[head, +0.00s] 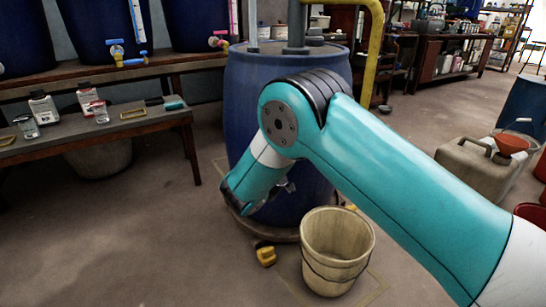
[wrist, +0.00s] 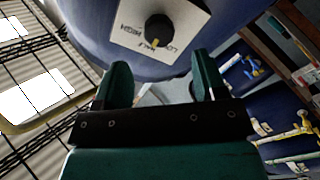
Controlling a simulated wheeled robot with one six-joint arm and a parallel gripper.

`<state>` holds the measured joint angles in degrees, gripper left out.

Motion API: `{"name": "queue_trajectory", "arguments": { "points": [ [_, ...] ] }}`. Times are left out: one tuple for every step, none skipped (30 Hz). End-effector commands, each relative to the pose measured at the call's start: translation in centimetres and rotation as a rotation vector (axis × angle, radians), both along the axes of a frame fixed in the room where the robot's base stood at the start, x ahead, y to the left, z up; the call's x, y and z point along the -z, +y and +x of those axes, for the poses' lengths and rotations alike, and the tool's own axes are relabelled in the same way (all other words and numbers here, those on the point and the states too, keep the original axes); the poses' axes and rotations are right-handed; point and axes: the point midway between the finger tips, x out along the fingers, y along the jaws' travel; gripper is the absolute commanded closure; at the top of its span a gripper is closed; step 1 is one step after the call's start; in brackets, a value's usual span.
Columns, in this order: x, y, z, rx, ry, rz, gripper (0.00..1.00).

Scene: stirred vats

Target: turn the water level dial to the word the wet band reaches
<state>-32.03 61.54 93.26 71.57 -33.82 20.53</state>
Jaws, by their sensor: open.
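The dial (wrist: 158,29) is a black round knob on a white plate (wrist: 186,20) on a blue vat, seen in the wrist view. The plate's words appear upside down; I make out LOW at right, HIGH at left and a middle word probably HALF. A small yellowish mark on the knob points down in the picture, near the middle word. My gripper (wrist: 162,80) is open and empty, its two dark green fingers apart, below the knob and not around it. The large blue barrel (head: 240,100) stands behind my arm in the head view. I cannot make out a wet band.
A cream bucket (head: 337,245) stands on the floor in front of the barrel. A yellow pipe (head: 375,50) rises behind it. A bench (head: 60,140) with bottles is at left, below blue vats with strip gauges (head: 137,20). A beige jerrycan (head: 475,165) is at right.

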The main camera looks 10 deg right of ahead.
Motion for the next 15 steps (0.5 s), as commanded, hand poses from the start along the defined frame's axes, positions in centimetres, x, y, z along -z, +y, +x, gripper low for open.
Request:
{"name": "queue_trajectory", "arguments": {
  "points": [
    [-0.2,0.7,-1.4,-0.005,0.006,-0.004,0.35],
    [-0.2,0.9,-2.1,-0.006,0.004,-0.005,0.35],
    [-0.1,1.3,-3.1,-0.007,0.005,-0.005,0.35],
    [-0.1,1.6,-3.8,-0.005,0.005,-0.005,0.35],
    [-0.2,1.9,-4.6,-0.006,0.004,-0.006,0.35],
    [-0.1,2.2,-5.6,-0.007,0.004,-0.006,0.35],
    [-0.1,2.5,-6.3,-0.006,0.005,-0.004,0.35],
    [-0.2,2.7,-7.0,-0.007,0.004,-0.006,0.35],
    [0.1,2.9,-7.7,-0.005,0.000,-0.003,0.35],
    [0.7,3.0,-7.9,-0.003,-0.003,0.000,0.35],
    [0.7,3.1,-8.1,-0.002,-0.004,0.001,0.35],
    [0.7,3.2,-8.4,-0.002,-0.004,0.002,0.35],
    [0.6,3.3,-8.6,-0.002,-0.003,0.001,0.35],
    [0.6,3.4,-8.8,-0.002,-0.003,0.001,0.35],
    [0.5,3.5,-9.1,-0.002,-0.003,0.002,0.35]
  ]
}}
